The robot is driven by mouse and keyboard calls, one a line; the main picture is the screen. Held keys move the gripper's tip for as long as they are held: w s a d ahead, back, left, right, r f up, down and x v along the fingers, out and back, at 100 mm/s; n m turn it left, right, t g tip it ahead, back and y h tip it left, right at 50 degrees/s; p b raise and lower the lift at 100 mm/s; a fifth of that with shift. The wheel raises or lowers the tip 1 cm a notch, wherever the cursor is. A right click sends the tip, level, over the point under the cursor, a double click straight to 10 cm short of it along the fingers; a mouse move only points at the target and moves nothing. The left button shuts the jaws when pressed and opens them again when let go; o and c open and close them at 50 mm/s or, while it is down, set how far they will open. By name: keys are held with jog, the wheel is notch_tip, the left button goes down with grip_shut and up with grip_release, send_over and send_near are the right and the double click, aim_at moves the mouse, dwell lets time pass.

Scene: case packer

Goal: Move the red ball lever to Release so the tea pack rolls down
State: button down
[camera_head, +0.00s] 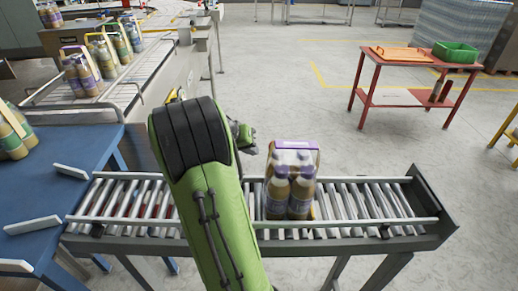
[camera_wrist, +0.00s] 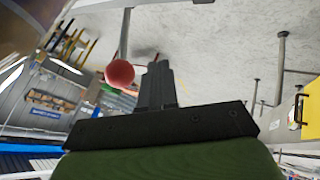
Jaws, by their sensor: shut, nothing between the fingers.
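The red ball (camera_wrist: 120,73) of the lever shows in the wrist view, on a thin grey rod. It is just left of my gripper (camera_wrist: 160,68), whose dark fingers are shut with nothing between them. Whether the fingers touch the ball I cannot tell. In the head view my green arm hides the lever and most of my gripper. The tea pack (camera_head: 291,188), brown bottles with purple labels and a purple top strip, stands upright on the roller conveyor (camera_head: 392,204), right of my arm. No Release marking is readable.
A blue table (camera_head: 75,187) with white strips adjoins the conveyor's left end. More bottle packs (camera_head: 82,75) stand on a line at the back left. A red table (camera_head: 395,62) with a green bin (camera_head: 455,52) stands at the back right. Open floor lies between.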

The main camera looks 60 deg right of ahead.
jog(key=shift+s+d+r, duration=0.2)
jog(key=shift+s+d, duration=0.05)
jog(key=shift+s, duration=0.3)
jog(key=shift+s+d+r, duration=0.15)
jog(key=shift+s+d, duration=0.05)
jog(key=shift+s, duration=0.3)
jog(key=shift+t+y, duration=0.4)
jog(key=shift+t, duration=0.3)
jog(key=s+r, duration=0.1)
jog(key=s+d, duration=0.1)
jog(key=s, duration=0.1)
jog(key=s+d+r, duration=0.1)
jog(key=shift+s+d+r, duration=0.15)
jog(key=shift+s+r, duration=0.15)
jog(key=shift+s, duration=0.05)
jog(key=shift+w, duration=0.1)
